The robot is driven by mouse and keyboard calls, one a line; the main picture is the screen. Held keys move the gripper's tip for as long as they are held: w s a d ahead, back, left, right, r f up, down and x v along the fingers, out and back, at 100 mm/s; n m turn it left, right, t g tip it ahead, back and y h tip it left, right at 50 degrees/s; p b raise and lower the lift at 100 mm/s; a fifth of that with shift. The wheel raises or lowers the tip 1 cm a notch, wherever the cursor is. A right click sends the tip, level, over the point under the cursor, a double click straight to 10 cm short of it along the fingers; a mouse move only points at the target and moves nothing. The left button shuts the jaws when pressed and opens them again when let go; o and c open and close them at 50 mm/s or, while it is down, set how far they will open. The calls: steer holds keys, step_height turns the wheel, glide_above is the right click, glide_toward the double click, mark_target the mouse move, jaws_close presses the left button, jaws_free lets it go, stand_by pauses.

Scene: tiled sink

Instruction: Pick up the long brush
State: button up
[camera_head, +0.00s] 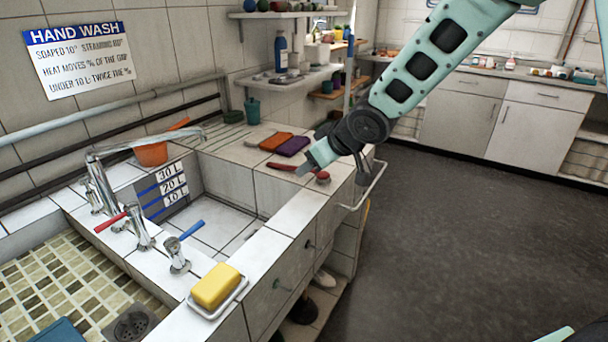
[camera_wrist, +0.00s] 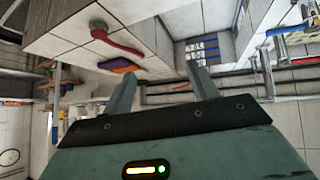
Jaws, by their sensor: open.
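The long brush (camera_head: 281,167) is red with a rounded end (camera_head: 323,176) and lies on the white tiled counter. In the head view my gripper hides its middle. The brush also shows whole in the wrist view (camera_wrist: 120,43), where the scene appears upside down; it lies up and left of the fingers. My gripper (camera_head: 308,168) is over the counter by the brush. In the wrist view its two fingers (camera_wrist: 164,82) stand apart with nothing between them. I cannot tell how high it is above the brush.
Orange and purple cloths (camera_head: 292,146) lie just behind the brush. The tiled basin (camera_head: 215,220) is to the left, with taps and an orange pot (camera_head: 152,153). A yellow sponge (camera_head: 216,285) sits on a dish in front. Open floor (camera_head: 450,240) is to the right.

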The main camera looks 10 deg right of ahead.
steer(key=w+d+f+n+t+y, duration=0.1)
steer(key=w+d+f+t+y, duration=0.15)
steer(key=w+d, duration=0.65)
steer(key=w+d+f+n+y, duration=0.1)
steer(key=w+d+f+y, duration=0.1)
steer(key=w+d+f, duration=0.3)
steer(key=n+g+y, duration=0.2)
glide_toward(321, 173)
steer(key=x, duration=0.6)
steer(key=shift+a+f+p, duration=0.1)
steer(key=shift+p, duration=0.25)
steer(key=shift+r+p+x, duration=0.2)
steer(key=shift+p+x, duration=0.4)
steer(key=shift+x, duration=2.15)
steer(key=shift+w, duration=0.2)
steer(key=c, duration=1.1)
